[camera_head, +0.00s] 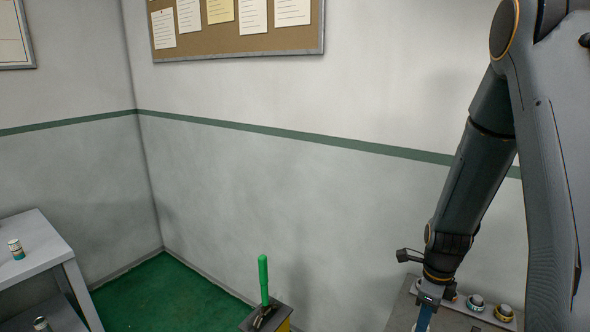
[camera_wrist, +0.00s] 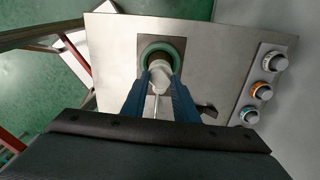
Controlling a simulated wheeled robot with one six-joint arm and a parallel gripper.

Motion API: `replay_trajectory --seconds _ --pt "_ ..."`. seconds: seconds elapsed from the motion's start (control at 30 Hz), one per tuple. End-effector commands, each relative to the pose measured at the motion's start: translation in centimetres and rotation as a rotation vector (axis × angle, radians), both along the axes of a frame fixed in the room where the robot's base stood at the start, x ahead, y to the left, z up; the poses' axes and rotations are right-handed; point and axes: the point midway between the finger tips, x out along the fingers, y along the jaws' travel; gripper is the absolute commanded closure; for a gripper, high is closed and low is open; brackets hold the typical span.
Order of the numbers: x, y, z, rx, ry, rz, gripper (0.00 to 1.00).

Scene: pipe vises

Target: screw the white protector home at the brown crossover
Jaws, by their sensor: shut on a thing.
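My gripper (camera_wrist: 160,82) points down at a metal bench top (camera_wrist: 205,60), its two blue fingers shut on a small white piece, which looks like the white protector (camera_wrist: 159,68). The piece is at the near side of a round green-rimmed fitting (camera_wrist: 172,50) with a dark inside, set on a darker square plate. I cannot tell whether the piece touches the fitting or is threaded on it. No part is clearly brown, so I cannot pick out the brown crossover. In the head view the blue fingers (camera_head: 425,318) show only at the bottom edge.
Several capped pieces stand along the bench's right side, one with an orange ring (camera_wrist: 262,91). A dark lever (camera_wrist: 207,110) lies near the fingers. In the head view, a green-handled lever (camera_head: 263,280) stands left of the bench. A grey table (camera_head: 35,232) at far left bears a banded piece (camera_head: 16,249).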

Motion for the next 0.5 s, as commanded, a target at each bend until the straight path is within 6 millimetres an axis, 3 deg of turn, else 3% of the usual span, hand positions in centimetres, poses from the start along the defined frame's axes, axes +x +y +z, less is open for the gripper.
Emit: replay_trajectory --seconds 0.3,0.5 --pt "0.01 -0.01 -0.03 0.000 0.000 -0.359 1.00" --pt "0.01 -0.01 -0.03 0.000 0.000 -0.405 1.00"
